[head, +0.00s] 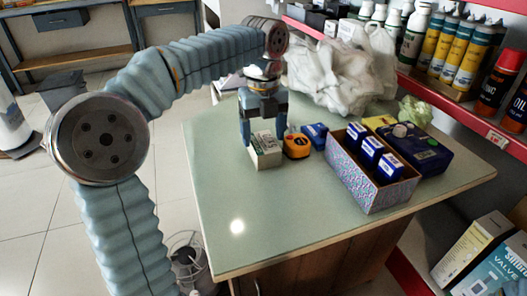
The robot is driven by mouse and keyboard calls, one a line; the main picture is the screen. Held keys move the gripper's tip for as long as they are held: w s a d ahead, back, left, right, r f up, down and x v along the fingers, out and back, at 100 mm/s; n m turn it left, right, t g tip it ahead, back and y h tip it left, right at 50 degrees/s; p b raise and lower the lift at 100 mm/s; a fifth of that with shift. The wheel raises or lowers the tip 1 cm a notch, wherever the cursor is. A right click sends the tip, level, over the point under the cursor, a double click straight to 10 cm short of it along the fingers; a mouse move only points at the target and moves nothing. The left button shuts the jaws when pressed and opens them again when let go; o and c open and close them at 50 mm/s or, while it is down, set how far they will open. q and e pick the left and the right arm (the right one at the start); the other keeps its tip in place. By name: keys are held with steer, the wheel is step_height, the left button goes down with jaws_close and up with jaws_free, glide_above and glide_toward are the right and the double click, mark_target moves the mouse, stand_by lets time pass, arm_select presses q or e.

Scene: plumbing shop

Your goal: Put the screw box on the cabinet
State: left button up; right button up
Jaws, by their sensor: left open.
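A small cream box with a green-marked top (266,151), which looks like the screw box though its label is too small to read, stands on the pale green top of the wooden cabinet (228,202). My left gripper (263,137) points down right over this box, open, with its fingers toward the box's two sides. I cannot tell whether the fingers touch it. The gripper hides part of the box's back. My right gripper is not in view.
An orange tape measure (297,146) and a small blue box (315,134) sit close right of the cream box. A patterned carton (368,193) holds blue boxes. White plastic bags (340,75) lie behind. The top's front left is clear. Bottle shelves line the right.

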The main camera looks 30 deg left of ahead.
arm_select(q)
step_height(320, 180, down, 2)
steer(key=shift+f, duration=0.25)
steer(key=c, duration=1.2)
steer(key=shift+r, duration=0.1)
